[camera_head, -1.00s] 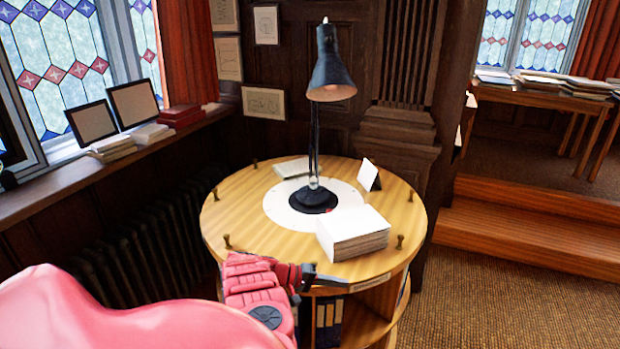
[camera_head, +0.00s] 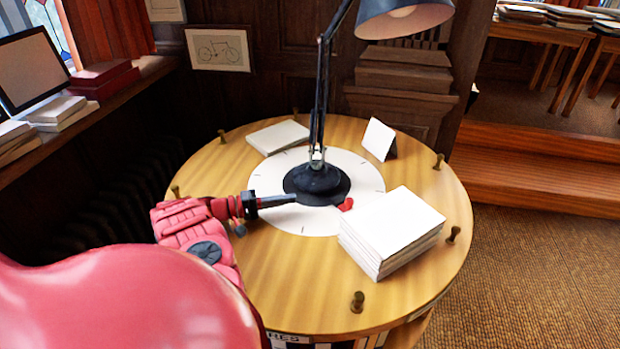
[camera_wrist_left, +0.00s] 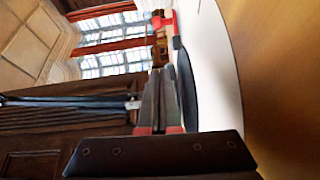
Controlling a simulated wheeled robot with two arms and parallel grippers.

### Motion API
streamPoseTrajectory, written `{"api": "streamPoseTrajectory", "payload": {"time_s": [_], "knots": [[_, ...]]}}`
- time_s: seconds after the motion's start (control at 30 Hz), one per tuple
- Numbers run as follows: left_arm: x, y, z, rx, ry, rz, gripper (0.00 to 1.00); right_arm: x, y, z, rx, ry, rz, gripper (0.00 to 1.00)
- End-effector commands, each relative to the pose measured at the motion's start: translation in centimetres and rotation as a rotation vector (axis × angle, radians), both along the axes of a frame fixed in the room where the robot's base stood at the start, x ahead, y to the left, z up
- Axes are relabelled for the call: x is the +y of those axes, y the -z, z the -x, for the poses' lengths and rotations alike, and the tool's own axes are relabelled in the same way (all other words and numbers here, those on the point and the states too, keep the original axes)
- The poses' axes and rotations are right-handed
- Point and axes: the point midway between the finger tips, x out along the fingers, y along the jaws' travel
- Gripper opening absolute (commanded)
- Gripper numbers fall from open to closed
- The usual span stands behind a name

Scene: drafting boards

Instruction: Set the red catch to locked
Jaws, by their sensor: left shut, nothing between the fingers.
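The red catch (camera_head: 346,204) is a small red piece at the right front of the lamp's round black base (camera_head: 316,184), on the white disc (camera_head: 270,180). Its shape and setting are too small to read. My left gripper (camera_head: 292,199) is shut and empty, reaching in from the left just above the disc. Its tip ends by the left front of the base, and the catch lies beyond it to the right. In the left wrist view the shut fingers (camera_wrist_left: 160,100) show beside the dark base; a red shape near the top edge cannot be identified for sure. My right gripper is out of view.
The round wooden table (camera_head: 300,275) has several brass pegs around its rim. A paper stack (camera_head: 392,228) stands just right of the catch. The lamp's arm (camera_head: 320,100) rises from the base.

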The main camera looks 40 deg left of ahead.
Motion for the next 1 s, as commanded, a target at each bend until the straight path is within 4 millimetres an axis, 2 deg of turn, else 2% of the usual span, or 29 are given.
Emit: {"api": "streamPoseTrajectory", "payload": {"time_s": [0.17, 0.57, 0.6, 0.7, 0.83, 1.0], "knots": [[-1.2, -0.4, -1.7, 0.0, 0.005, 0.003, 0.0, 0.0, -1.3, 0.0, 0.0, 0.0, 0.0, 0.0], [-5.6, -0.1, -8.6, 0.0, 0.004, 0.003, 0.0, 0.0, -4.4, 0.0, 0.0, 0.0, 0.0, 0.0], [-6.3, -0.5, -8.6, 0.0, 0.002, 0.004, 0.0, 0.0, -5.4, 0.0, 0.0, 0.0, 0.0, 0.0], [-7.6, -0.1, -8.9, 0.003, 0.0, 0.003, 0.0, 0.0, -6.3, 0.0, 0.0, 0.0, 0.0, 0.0], [-8.6, 0.2, -9.1, 0.002, 0.001, 0.002, 0.0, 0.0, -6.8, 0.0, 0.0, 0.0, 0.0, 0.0], [-9.0, 0.5, -9.2, 0.001, 0.001, -0.001, 0.0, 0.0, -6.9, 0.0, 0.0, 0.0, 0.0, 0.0]]}}
